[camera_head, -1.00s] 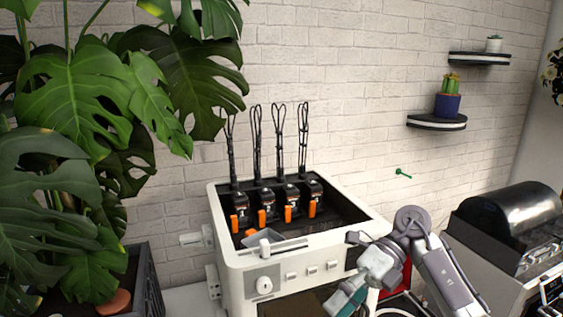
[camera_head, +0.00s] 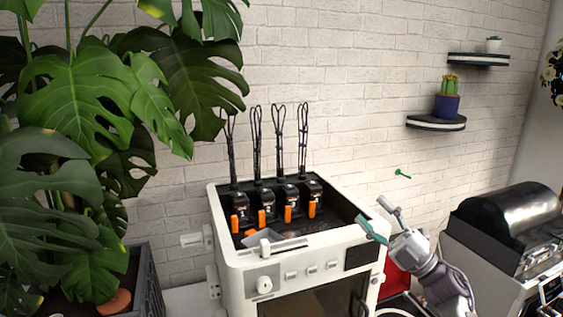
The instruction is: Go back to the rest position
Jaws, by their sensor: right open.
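My right gripper (camera_head: 377,219) is at the front right corner of a white machine (camera_head: 236,262). Its two teal-tipped fingers are spread apart and nothing is between them. Its arm comes in from the lower right. The fingers point up and to the left, overlapping the machine's right rim in the picture; I cannot tell whether they touch it. My left gripper is not in view.
The machine's top holds several black units with orange tabs (camera_head: 288,214) and upright cable loops. A large leafy plant (camera_head: 70,95) fills the left. A dark-domed machine (camera_head: 512,215) stands at right. Wall shelves (camera_head: 436,122) hold small cacti. A red item (camera_head: 396,280) sits behind my arm.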

